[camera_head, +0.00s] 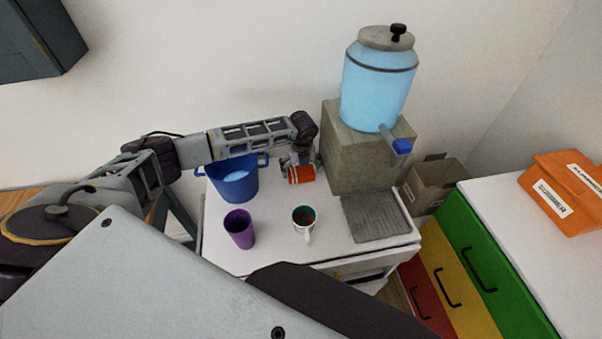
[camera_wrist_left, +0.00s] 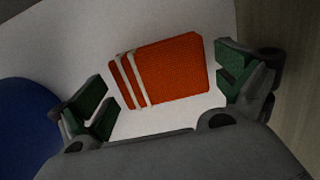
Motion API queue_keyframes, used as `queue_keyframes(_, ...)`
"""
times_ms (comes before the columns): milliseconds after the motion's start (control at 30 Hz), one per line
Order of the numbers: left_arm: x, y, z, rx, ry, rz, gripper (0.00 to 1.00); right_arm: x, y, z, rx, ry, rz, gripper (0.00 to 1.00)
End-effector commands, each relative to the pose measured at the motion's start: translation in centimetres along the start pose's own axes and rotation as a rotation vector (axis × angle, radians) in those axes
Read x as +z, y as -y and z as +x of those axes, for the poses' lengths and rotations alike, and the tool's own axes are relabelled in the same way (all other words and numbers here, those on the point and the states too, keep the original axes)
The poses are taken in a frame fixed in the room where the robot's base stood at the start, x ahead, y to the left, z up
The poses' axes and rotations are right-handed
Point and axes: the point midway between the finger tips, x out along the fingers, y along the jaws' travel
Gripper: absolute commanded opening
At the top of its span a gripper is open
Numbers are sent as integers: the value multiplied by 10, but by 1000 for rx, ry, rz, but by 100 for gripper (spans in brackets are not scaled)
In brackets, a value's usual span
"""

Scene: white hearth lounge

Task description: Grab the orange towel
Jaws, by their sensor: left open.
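The orange towel (camera_head: 302,174), folded and with pale stripes near one end, lies on the white counter between the blue bucket and the stone block of the dispenser. In the left wrist view the towel (camera_wrist_left: 165,73) sits between and beyond the fingers. My left gripper (camera_head: 299,166) is just above the towel in the head view. Its fingers are spread wide in the left wrist view (camera_wrist_left: 168,92), with nothing held between them. Whether a finger touches the towel cannot be told. My right gripper is not in view.
A blue bucket (camera_head: 235,185) stands left of the towel.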

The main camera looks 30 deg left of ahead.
Motion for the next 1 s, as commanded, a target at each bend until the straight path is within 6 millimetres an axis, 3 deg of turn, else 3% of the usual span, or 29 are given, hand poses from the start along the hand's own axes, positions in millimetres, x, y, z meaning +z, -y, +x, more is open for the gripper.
queue_keyframes(267,0,0,14,0,-1,0,100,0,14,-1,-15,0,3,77)
queue_keyframes(633,0,0,13,0,-1,0,100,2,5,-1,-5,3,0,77)
queue_keyframes(900,0,0,13,0,-1,0,68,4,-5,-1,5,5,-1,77)
queue_keyframes(1000,0,0,13,0,0,0,65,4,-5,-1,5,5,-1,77)
